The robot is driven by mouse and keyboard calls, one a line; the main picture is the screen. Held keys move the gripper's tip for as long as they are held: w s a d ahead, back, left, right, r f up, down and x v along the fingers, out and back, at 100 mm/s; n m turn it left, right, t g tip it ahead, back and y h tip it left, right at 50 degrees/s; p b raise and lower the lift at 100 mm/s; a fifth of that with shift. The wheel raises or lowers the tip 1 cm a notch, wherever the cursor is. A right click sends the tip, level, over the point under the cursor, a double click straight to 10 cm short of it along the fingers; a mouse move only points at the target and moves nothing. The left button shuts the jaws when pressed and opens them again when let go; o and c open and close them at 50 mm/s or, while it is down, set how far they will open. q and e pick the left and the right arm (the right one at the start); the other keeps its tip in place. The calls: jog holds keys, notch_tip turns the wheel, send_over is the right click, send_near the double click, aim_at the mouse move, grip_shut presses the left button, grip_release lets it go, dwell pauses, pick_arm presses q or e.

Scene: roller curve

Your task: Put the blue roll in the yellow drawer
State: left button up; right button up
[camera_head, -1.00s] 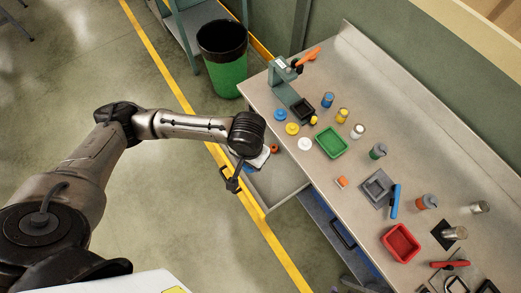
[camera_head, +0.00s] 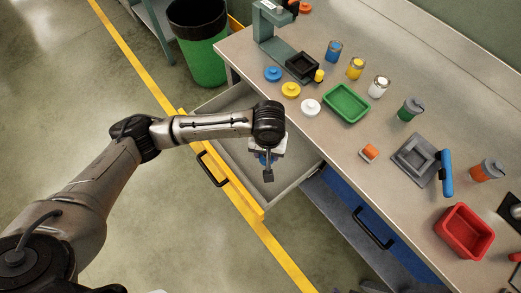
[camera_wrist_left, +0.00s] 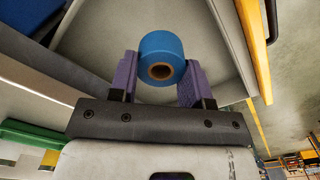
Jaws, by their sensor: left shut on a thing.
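The blue roll (camera_wrist_left: 160,58) is held between the two purple-grey fingers of my left gripper (camera_wrist_left: 158,82), with its brown core hole facing the wrist camera. In the head view the left gripper (camera_head: 266,166) is over the open yellow drawer, and only a small blue bit of the roll (camera_head: 262,158) shows beneath the wrist. The yellow drawer (camera_head: 238,190) is pulled out from under the workbench, with a yellow front, a black handle and a grey inside. Its floor shows bare in the wrist view (camera_wrist_left: 205,30). My arm hides part of it. My right gripper is not in view.
The workbench top (camera_head: 330,190) holds colored discs, jars, a green tray (camera_head: 346,103), a red tray (camera_head: 464,231) and an orange piece (camera_head: 369,153). A closed blue drawer (camera_head: 365,215) is to the right. A green bin (camera_head: 203,55) stands behind the left bench end.

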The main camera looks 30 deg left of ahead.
pick_arm(q)
jog(key=shift+n, duration=0.5)
jog(key=f+b, duration=0.4)
jog(key=f, duration=0.2)
jog(key=w+d+f+b, duration=0.1)
jog(key=f+b, duration=0.2)
jog(key=f, duration=0.3)
jog(key=w+f+b, duration=0.1)
jog(key=f+b, duration=0.3)
jog(key=f, duration=0.2)
jog(key=shift+d+b, duration=0.2)
jog(key=shift+b, duration=0.1)
jog(key=shift+f, duration=0.4)
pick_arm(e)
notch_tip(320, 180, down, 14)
pick_arm(q)
jog(key=shift+w, duration=0.1)
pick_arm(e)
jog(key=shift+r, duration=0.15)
pick_arm(q)
jog(key=o, duration=0.9)
